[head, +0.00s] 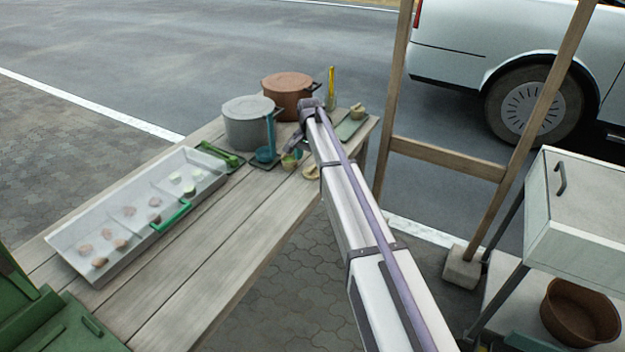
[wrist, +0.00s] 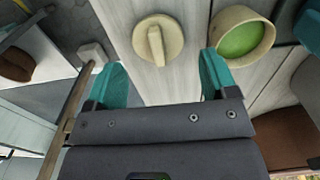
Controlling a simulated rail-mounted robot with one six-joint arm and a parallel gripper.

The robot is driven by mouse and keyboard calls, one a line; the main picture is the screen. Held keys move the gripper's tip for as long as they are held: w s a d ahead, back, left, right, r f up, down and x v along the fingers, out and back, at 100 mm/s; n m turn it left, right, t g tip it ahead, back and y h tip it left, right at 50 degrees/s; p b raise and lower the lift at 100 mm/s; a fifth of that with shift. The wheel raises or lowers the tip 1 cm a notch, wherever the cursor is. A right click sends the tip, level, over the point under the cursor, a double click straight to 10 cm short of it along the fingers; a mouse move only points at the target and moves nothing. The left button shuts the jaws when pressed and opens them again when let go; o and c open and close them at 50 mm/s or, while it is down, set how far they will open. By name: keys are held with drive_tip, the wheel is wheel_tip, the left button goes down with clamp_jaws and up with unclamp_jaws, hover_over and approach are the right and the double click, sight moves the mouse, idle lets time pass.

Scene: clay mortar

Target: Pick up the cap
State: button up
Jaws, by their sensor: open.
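The cap is a round beige disc with a raised grip bar across its top. It lies flat on the wooden table in the wrist view (wrist: 156,42), and shows beside my arm in the head view (head: 311,173). My gripper (wrist: 163,76) is open and empty, with its two teal fingers apart. In the wrist view the cap lies between the lines of the fingers, just beyond their tips and not touching them. In the head view the gripper is small and partly hidden by my arm.
A beige bowl with green contents (wrist: 241,40) stands close to the right finger in the wrist view. A grey pot (head: 249,124) and a brown pot (head: 289,97) stand behind. A white sectioned tray (head: 75,231) lies at left. The table's front middle (head: 225,240) is clear.

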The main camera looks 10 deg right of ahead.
sight(311, 168)
wheel_tip(311, 168, down, 5)
drive_tip(key=b, duration=0.5)
drive_tip(key=shift+s+d+f, duration=0.1)
drive_tip(key=shift+f, duration=0.1)
drive_tip(key=shift+r, duration=0.25)
drive_tip(key=shift+c, duration=0.2)
drive_tip(key=c, duration=0.6)
